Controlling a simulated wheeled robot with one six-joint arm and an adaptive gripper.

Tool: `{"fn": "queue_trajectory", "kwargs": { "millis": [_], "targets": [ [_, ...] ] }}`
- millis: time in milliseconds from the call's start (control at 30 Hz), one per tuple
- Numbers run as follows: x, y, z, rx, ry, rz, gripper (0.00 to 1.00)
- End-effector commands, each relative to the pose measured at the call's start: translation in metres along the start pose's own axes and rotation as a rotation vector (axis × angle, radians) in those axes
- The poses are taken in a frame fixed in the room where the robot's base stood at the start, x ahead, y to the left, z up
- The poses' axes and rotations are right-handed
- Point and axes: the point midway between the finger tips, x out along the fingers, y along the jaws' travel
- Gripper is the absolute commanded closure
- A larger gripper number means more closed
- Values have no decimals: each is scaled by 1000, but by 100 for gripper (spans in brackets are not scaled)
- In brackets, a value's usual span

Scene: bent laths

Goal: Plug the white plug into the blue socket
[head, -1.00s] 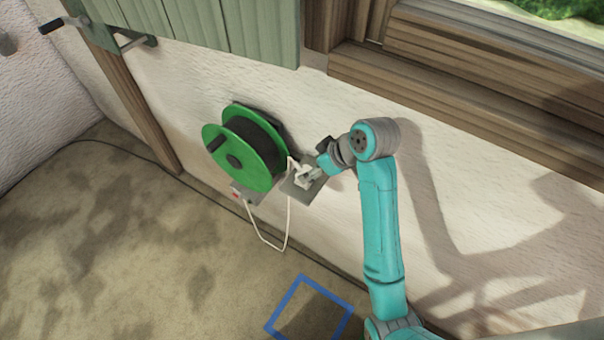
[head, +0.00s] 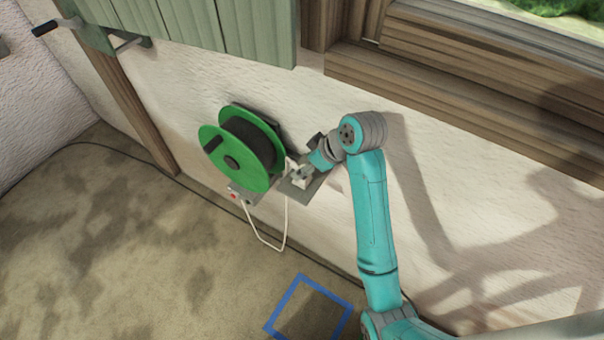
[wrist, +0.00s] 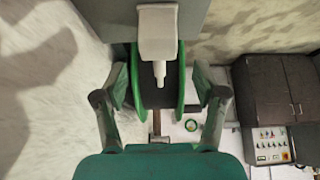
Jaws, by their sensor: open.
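The white plug (wrist: 158,35) is in the wrist view, its narrow cable end pointing down the picture. It lies against a grey plate (wrist: 112,18), which also shows on the wall in the head view (head: 311,190). My gripper (wrist: 160,80) is open, with one finger on each side and the plug beyond the fingertips, not clasped. In the head view my gripper (head: 305,172) is close to the plate and partly covers the plug. I see no blue socket face; whether the plug sits in a socket is hidden.
A green cable reel (head: 268,177) is mounted on the wall just left of the plate. A white cable (head: 266,243) hangs in a loop below it, near a grey box with a red part (head: 234,192). A blue square (head: 275,322) marks the floor.

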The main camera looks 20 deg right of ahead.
Motion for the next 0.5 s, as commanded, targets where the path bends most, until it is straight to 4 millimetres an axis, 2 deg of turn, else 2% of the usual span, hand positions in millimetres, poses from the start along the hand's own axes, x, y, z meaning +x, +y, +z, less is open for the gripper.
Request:
{"fn": "queue_trajectory", "kwargs": {
  "millis": [167,500],
  "targets": [
    [3,0,0,0,-1,-1,29],
    [46,1,3,0,-2,-2,29]
  ]
}}
